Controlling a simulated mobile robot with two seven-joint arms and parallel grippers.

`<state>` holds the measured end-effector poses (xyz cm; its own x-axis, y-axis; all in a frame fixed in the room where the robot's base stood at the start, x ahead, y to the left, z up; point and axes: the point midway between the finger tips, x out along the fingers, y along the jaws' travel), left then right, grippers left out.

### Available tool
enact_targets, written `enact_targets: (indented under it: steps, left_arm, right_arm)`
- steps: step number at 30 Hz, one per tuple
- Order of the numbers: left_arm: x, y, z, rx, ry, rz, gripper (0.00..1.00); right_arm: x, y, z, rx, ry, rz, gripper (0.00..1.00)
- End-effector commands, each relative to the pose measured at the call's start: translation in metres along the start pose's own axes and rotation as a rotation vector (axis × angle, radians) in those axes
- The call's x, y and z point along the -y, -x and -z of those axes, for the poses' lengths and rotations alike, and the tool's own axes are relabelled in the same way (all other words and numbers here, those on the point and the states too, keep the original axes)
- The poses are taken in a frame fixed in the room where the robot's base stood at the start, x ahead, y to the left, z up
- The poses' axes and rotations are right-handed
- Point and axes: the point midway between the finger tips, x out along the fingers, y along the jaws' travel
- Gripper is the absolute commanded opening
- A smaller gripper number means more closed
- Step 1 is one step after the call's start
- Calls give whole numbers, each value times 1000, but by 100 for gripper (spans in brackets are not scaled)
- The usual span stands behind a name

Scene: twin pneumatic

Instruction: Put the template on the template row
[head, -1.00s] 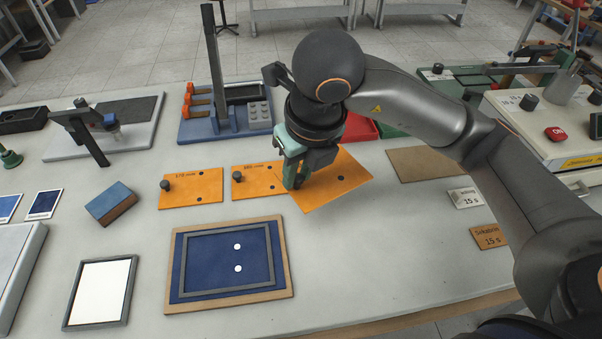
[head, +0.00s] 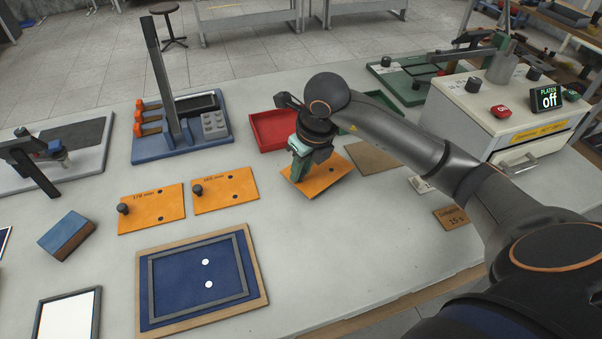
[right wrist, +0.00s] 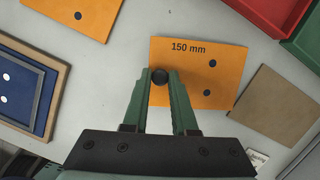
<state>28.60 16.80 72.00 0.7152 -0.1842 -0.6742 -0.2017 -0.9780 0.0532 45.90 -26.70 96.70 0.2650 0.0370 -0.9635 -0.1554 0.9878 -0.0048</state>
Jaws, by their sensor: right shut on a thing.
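My right gripper (head: 308,170) is shut on the dark knob (right wrist: 160,76) of an orange template (head: 322,182). In the right wrist view this template (right wrist: 205,90) reads "150 mm" and has two dark dots. It sits at or just above the table, to the right of two other orange templates. The left one (head: 158,213) and the middle one (head: 228,196) lie flat side by side, each with an upright dark knob. A gap separates the held template from the middle one. Whether it touches the table is unclear. My left gripper is not in view.
A brown board (head: 374,158) lies close to the right of the held template. Behind are a red tray (head: 270,132) and a blue fixture (head: 190,148). A blue framed panel (head: 172,284) lies in front. The bench between panel and held template is clear.

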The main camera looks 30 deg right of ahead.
Motion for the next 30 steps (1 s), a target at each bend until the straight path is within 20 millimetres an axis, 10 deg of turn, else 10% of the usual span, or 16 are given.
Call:
enact_targets:
  steps: [14,15,21,30]
  left_arm:
    - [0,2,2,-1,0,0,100]
    - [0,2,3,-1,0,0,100]
    - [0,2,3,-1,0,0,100]
    - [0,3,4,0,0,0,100]
  right_arm:
    - [-2,-20,6,1,1,-2,0]
    - [-2,-19,6,1,1,-2,30]
    - [-2,-19,6,0,1,-2,53]
    - [-2,-17,5,0,1,-2,56]
